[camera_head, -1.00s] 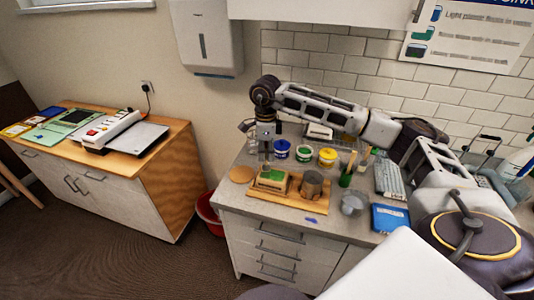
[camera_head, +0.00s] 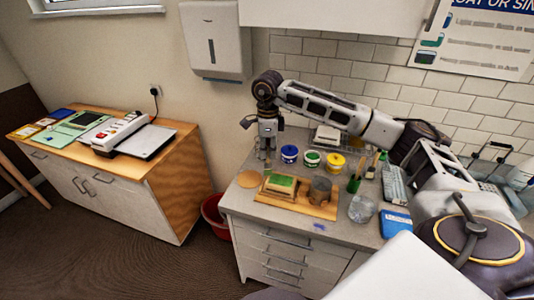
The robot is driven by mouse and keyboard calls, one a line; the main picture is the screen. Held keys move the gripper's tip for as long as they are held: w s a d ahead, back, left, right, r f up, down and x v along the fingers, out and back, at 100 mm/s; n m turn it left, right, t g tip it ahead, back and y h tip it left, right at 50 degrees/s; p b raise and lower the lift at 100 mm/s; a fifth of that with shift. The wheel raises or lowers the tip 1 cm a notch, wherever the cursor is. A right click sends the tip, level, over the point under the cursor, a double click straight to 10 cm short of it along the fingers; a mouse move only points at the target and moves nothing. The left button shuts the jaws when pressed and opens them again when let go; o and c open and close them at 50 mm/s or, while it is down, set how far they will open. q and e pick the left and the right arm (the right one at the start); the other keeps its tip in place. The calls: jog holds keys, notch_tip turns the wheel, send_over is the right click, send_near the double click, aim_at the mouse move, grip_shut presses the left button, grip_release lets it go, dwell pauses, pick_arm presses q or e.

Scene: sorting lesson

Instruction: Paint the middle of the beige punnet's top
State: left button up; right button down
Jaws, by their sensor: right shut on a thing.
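The beige punnet (camera_head: 267,191) sits on a wooden board (camera_head: 318,209) on the counter, with a green patch (camera_head: 281,181) on its top. My right gripper (camera_head: 268,154) is above and behind the punnet's back-left corner, apart from the green patch. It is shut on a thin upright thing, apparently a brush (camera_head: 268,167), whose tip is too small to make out. Paint pots with blue (camera_head: 289,154), green (camera_head: 312,159) and yellow (camera_head: 335,163) stand in a row behind the board. My left gripper is out of view.
A grey-brown block-like thing (camera_head: 320,190) stands on the board beside the punnet. A round tan disc (camera_head: 248,179) lies to the left. A green brush holder (camera_head: 354,184), a clear jar (camera_head: 363,208) and a blue booklet (camera_head: 396,222) are to the right.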

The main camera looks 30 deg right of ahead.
aim_at(268, 144)
notch_tip(268, 144, up, 2)
jog(key=shift+w+a+r+p, duration=0.15)
jog(key=shift+r+p, duration=0.1)
jog(key=shift+p, duration=0.4)
jog(key=shift+r+p, duration=0.65)
jog(key=shift+r, duration=0.65)
